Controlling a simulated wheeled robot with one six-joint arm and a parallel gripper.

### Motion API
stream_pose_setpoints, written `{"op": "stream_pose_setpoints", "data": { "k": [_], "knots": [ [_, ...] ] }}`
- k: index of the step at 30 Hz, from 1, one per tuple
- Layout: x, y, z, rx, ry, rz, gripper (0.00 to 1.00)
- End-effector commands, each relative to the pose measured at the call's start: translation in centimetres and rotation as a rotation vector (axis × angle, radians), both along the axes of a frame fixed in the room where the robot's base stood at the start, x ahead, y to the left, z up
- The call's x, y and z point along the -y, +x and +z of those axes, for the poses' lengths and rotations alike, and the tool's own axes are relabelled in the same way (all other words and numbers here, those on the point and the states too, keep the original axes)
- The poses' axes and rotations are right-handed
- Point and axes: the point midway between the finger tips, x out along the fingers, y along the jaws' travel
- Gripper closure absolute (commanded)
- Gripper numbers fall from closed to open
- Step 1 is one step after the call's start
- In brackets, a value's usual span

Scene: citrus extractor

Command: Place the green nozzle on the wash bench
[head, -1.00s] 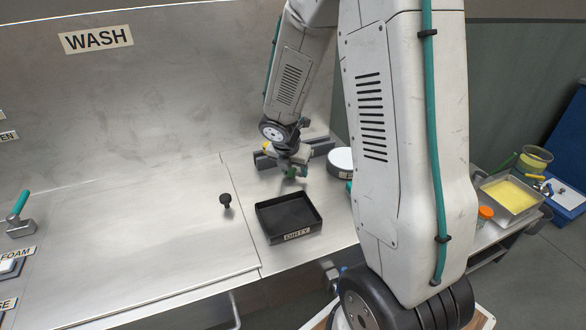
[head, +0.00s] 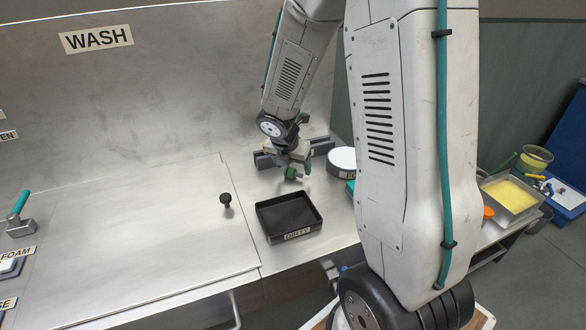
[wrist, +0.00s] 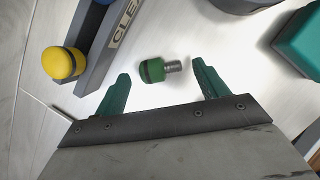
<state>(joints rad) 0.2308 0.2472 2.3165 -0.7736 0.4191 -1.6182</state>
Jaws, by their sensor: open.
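The green nozzle (wrist: 152,70) has a green knurled cap and a short metal stem. In the wrist view it lies on the bench surface, ahead of and between the spread teal fingertips of my gripper (wrist: 160,85). The fingers are open and hold nothing. In the head view the green nozzle (head: 291,173) shows just below my gripper (head: 294,163), behind the black tray. The wash bench (head: 130,225) is the wide metal surface below the WASH sign.
A black tray labelled DIRTY (head: 289,217) stands in front of my gripper. A grey rack labelled CLEAN (wrist: 105,50) with a yellow-topped part (wrist: 62,63) is close by. A small black knob-like part (head: 226,200) stands on the bench. The bench's middle left is clear.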

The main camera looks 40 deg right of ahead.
Motion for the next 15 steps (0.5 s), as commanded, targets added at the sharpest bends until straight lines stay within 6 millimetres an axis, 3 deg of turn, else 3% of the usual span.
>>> {"op": "stream_pose_setpoints", "data": {
  "k": [9,15],
  "knots": [
    [-2.3,-1.2,6.4,0.005,-0.001,0.001,0.27],
    [-3.2,-1.7,8.7,0.002,0.0,0.0,0.27]
  ]
}}
